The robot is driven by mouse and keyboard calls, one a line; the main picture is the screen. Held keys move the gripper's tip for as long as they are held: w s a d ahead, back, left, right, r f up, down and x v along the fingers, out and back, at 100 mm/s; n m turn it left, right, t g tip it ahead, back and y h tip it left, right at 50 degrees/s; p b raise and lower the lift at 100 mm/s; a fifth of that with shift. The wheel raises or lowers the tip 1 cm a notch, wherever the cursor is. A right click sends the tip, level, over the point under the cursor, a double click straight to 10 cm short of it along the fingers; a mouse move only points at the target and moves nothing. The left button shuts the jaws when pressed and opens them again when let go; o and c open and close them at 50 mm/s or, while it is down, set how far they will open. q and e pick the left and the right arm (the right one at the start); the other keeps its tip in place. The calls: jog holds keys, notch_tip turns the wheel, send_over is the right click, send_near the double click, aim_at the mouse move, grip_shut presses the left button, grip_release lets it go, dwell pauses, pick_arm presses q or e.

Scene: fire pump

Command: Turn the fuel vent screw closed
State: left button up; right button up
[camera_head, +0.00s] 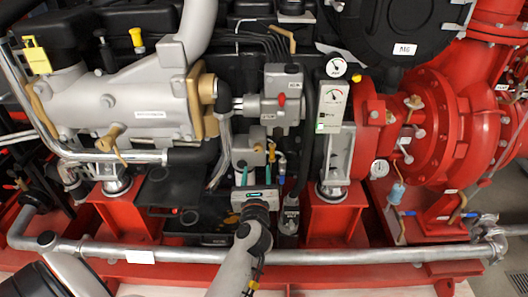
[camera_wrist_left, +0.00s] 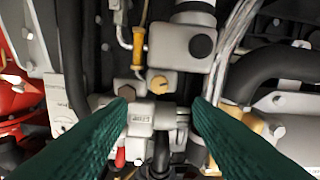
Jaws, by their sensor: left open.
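A small round brass screw head (camera_wrist_left: 159,83), which appears to be the fuel vent screw, sits on a grey metal block (camera_wrist_left: 141,118) in the left wrist view. A darker brown hex bolt (camera_wrist_left: 127,92) is beside it. In the head view the block (camera_head: 247,150) is at the centre of the engine, with the brass head (camera_head: 258,147) small on it. My left gripper (camera_head: 257,174) is just below the block, pointing at it. Its green fingers (camera_wrist_left: 161,104) are open, apart on either side of the block, with nothing held. My right gripper is not in view.
A grey unit with a red knob (camera_head: 282,99) is above the block. A gauge panel (camera_head: 331,106) stands to the right and the silver manifold (camera_head: 145,105) to the left. A horizontal pipe (camera_head: 350,255) crosses in front. Cables (camera_wrist_left: 238,40) run close by.

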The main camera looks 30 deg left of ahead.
aim_at(258, 150)
pick_arm(q)
jog(key=x, duration=0.9)
jog(key=shift+w, duration=0.25)
jog(key=shift+c, duration=0.6)
jog(key=c, duration=0.9)
